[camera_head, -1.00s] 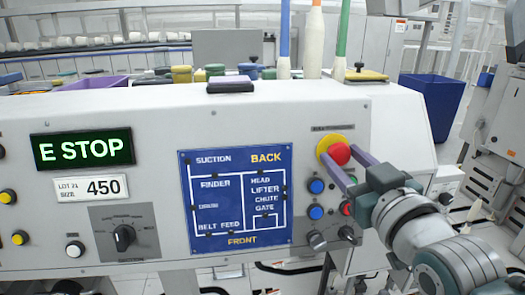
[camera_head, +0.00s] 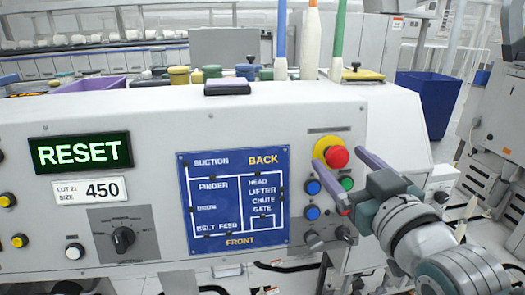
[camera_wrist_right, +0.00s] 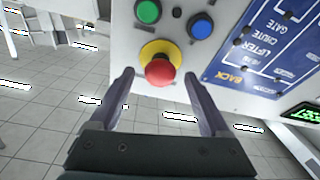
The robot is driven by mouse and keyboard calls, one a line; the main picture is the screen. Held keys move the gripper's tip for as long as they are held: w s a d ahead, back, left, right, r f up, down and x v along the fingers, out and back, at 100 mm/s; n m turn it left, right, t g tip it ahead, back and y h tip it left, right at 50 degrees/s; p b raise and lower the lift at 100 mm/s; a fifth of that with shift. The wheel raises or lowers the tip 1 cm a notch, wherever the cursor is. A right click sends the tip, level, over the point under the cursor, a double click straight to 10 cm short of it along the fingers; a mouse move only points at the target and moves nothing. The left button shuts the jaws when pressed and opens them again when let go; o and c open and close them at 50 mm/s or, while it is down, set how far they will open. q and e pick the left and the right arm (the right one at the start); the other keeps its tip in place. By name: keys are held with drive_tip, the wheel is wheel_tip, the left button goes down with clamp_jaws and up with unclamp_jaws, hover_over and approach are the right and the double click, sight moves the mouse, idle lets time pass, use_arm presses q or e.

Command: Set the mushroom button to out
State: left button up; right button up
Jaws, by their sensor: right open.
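The red mushroom button (camera_head: 337,157) sits on a yellow round plate (camera_head: 322,147) at the upper right of the machine's front panel. It stands out from the plate. It also shows in the right wrist view (camera_wrist_right: 160,71), ahead of the fingers. My right gripper (camera_head: 345,160) is open, with one purple finger on each side of the button in the head view and no contact visible. The wrist view shows the fingers (camera_wrist_right: 160,78) wide apart and empty. The green display (camera_head: 80,152) reads RESET. My left gripper is not in view.
Below the button are blue buttons (camera_head: 312,187), a green button (camera_head: 347,184) and black knobs. A blue diagram panel (camera_head: 236,198) lies to the left. A dark blue bin (camera_head: 430,104) stands behind at the right. Bobbins and cones line the machine's top.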

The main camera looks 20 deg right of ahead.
drive_tip(key=s+a+b, duration=0.1)
drive_tip(key=s+b, duration=0.1)
drive_tip(key=s, duration=0.7)
drive_tip(key=shift+s+a, duration=0.35)
drive_tip(key=shift+a, duration=0.05)
drive_tip(key=s+a+f+n+g+y, duration=0.1)
drive_tip(key=s+a+f+g+y, duration=0.3)
drive_tip(key=f+g, duration=0.35)
drive_tip(key=s+a+n+g, duration=0.1)
drive_tip(key=s+a+g, duration=0.3)
drive_tip(key=s+g, duration=0.5)
wheel_tip(320, 180, up, 21)
drive_tip(key=s+t+p, duration=0.1)
drive_tip(key=t+p, duration=0.1)
drive_tip(key=p, duration=2)
drive_tip(key=shift+s+d+p, duration=0.15)
drive_tip(key=shift+s+p, duration=0.15)
drive_tip(key=shift+p, duration=0.1)
